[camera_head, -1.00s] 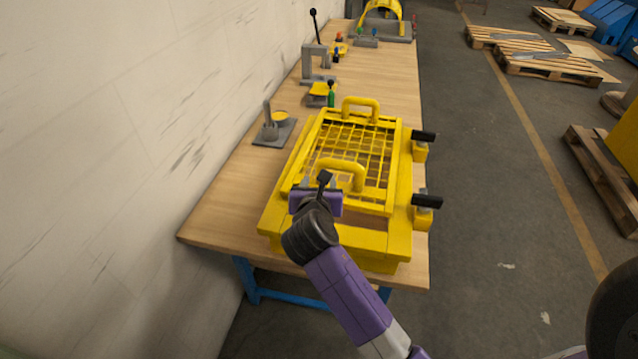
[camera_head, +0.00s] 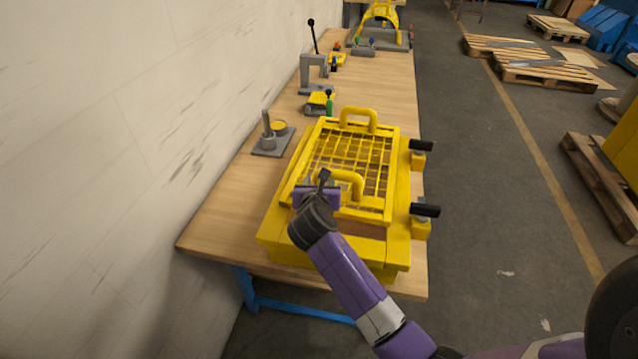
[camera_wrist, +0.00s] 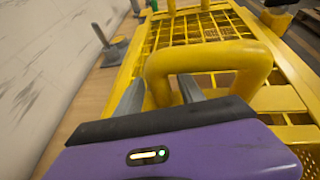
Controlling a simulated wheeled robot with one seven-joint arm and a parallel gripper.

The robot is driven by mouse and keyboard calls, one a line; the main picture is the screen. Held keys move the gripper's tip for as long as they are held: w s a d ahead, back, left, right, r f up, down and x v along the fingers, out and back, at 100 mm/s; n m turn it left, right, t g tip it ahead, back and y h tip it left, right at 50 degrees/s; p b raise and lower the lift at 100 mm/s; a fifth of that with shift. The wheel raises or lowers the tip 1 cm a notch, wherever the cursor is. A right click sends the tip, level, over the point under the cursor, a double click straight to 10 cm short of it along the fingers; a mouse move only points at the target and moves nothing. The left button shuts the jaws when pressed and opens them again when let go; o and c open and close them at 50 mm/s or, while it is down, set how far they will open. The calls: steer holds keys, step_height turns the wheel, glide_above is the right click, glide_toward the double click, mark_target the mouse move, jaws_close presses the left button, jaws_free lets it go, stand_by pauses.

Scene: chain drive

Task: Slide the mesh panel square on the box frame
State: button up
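The yellow mesh panel (camera_head: 372,150) lies on top of the yellow box frame (camera_head: 398,245). It sits toward the frame's far end and looks slightly turned on it; an opening shows at the near end. The panel has a far arched handle (camera_head: 358,113) and a near arched handle (camera_head: 350,176). My gripper (camera_head: 324,180) is at the near handle's left side. In the wrist view, the fingers of my gripper (camera_wrist: 160,92) stand on either side of the near handle's left leg (camera_wrist: 158,80), spread apart. Whether they touch the leg is unclear. My wrist hides the panel's near left corner.
Two clamps with black levers, one far (camera_head: 421,150) and one near (camera_head: 424,215), stand along the frame's right side. A grey fixture with an upright pin (camera_head: 270,142) stands left of the frame. The wooden bench (camera_head: 215,225) is bare at the near left, beside the wall.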

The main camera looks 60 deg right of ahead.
jaws_close()
stand_by(1.2)
